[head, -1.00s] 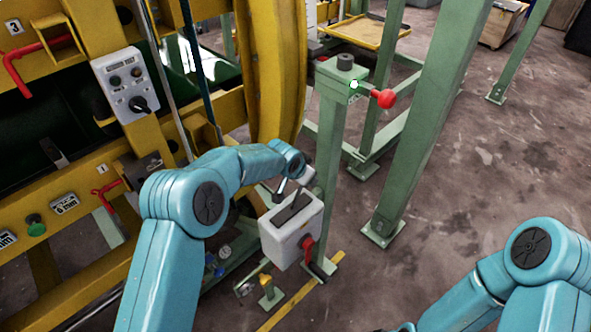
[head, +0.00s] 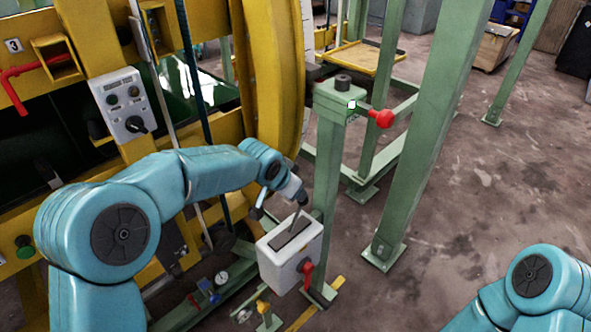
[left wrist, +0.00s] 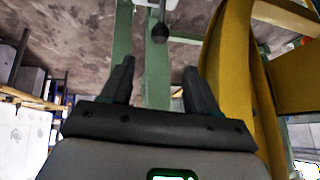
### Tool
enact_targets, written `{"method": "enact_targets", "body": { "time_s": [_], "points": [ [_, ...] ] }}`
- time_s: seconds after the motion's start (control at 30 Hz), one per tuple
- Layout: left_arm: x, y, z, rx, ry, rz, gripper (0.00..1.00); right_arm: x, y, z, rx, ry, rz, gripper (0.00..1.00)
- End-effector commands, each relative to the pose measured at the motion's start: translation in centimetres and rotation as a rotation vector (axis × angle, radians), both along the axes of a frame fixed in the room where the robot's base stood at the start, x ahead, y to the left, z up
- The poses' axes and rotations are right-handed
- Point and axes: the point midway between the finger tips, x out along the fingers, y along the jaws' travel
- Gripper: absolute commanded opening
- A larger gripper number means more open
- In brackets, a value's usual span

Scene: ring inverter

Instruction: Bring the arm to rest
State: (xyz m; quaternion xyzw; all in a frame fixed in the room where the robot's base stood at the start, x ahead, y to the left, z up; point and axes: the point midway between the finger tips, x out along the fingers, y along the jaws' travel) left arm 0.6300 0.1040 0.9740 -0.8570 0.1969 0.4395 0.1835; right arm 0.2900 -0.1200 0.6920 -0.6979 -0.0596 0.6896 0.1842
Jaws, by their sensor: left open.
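My left arm reaches in from the left in the head view. Its gripper (head: 299,207) is in front of the green post, by the top of the white box (head: 288,262); I cannot tell whether it touches the box. In the left wrist view both dark fingers (left wrist: 157,85) stand wide apart with nothing between them. Only the upper part of my right arm shows at the lower right of the head view; its gripper is out of view.
A green post (head: 327,165) carries a red-knobbed lever (head: 380,118). A white control box (head: 122,105) is fixed to the yellow ring frame (head: 281,60). A thick green column (head: 428,130) stands right of the post. The floor at right (head: 500,190) is clear.

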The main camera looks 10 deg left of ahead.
Motion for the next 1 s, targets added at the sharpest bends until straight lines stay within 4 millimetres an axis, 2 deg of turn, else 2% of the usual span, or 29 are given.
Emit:
{"method": "enact_targets", "body": {
  "time_s": [0.17,0.27,0.33,0.4,0.47,0.5,0.63,0.7,0.8,0.9,1.0],
  "points": [
    [-0.2,0.0,-0.7,-0.006,0.01,0.001,0.6,0.0,0.0,0.0,0.0,0.0,0.0,0.91],
    [-1.6,-0.1,-4.1,-0.039,0.066,0.015,0.6,0.0,0.0,0.0,0.0,0.0,0.0,0.91],
    [-3.8,-0.2,-8.1,-0.087,0.135,0.038,0.6,0.0,0.0,0.0,0.0,0.0,0.0,0.91],
    [-7.0,-0.2,-12.9,-0.148,0.222,0.084,0.6,0.0,0.0,0.0,0.0,0.0,0.0,0.91],
    [-10.4,-0.1,-16.8,-0.202,0.3,0.138,0.6,0.0,0.0,0.0,0.0,0.0,0.0,0.91],
    [-12.9,0.0,-19.1,-0.236,0.351,0.181,0.6,0.0,0.0,0.0,0.0,0.0,0.0,0.91],
    [-21.5,0.6,-24.8,-0.322,0.507,0.347,0.6,0.0,0.0,0.0,0.0,0.0,0.0,0.91],
    [-25.7,0.9,-26.5,-0.348,0.573,0.433,0.6,0.0,0.0,0.0,0.0,0.0,0.0,0.91],
    [-30.4,1.3,-27.7,-0.365,0.643,0.532,0.6,0.0,0.0,0.0,0.0,0.0,0.0,0.91],
    [-33.1,1.6,-28.2,-0.368,0.681,0.592,0.6,0.0,0.0,0.0,0.0,0.0,0.0,0.91],
    [-34.1,1.7,-28.2,-0.368,0.693,0.615,0.6,0.0,0.0,0.0,0.0,0.0,0.0,0.91]
  ]
}}
